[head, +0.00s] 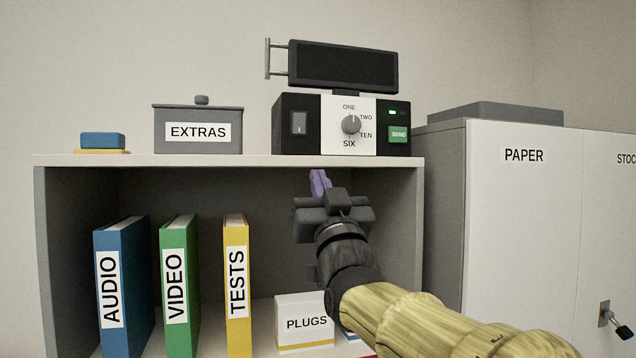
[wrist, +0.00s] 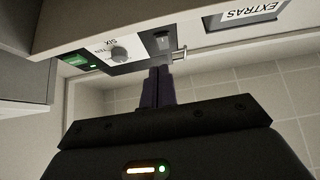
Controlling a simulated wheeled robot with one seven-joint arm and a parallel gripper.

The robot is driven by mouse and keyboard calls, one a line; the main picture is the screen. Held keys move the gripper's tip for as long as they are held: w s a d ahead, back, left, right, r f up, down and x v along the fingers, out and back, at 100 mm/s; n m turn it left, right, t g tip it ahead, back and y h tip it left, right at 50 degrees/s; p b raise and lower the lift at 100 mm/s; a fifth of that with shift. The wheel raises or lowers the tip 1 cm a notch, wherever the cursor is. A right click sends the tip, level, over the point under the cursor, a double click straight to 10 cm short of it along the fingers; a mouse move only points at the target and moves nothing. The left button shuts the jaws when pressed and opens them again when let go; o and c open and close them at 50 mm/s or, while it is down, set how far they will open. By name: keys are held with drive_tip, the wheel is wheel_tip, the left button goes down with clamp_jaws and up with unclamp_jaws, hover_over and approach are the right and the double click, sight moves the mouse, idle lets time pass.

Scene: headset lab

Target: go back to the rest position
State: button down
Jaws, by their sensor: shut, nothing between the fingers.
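My gripper (head: 319,182) is shut and empty, with purple fingertips pointing up in the head view. It is in front of the shelf opening, just below the front edge of the shelf top (head: 230,160). In the wrist view my gripper (wrist: 158,72) also shows closed, its dark fingers pressed together. A black and white device (head: 350,139) with a knob and a green SEND button stands on the shelf top above my gripper. It also shows upside down in the wrist view (wrist: 122,52).
A grey EXTRAS box (head: 198,140) and a blue block (head: 102,140) stand on the shelf top. Below are AUDIO (head: 121,285), VIDEO (head: 178,280) and TESTS (head: 237,280) binders and a PLUGS box (head: 305,310). A PAPER cabinet (head: 520,220) stands at right.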

drive_tip(key=w+d+f+g+h, duration=0.15)
drive_tip(key=f+g, duration=0.25)
drive_tip(key=f, duration=0.7)
drive_tip(key=d+f+m+g+h, duration=0.1)
drive_tip(key=d+f+g+h, duration=0.2)
drive_tip(key=f, duration=0.9)
drive_tip(key=w+d+f+g, duration=0.15)
drive_tip(key=f+g, duration=0.25)
drive_tip(key=f, duration=0.7)
drive_tip(key=s+d+f+m+g+h, duration=0.1)
drive_tip(key=s+d+f+g, duration=0.3)
drive_tip(key=s+f, duration=0.7)
drive_tip(key=s+d+f+m+g+h, duration=0.1)
drive_tip(key=s+d+f+g, duration=0.3)
drive_tip(key=s+f+g, duration=0.3)
drive_tip(key=s+f, duration=0.4)
drive_tip(key=f, duration=0.1)
drive_tip(key=shift+d, duration=0.15)
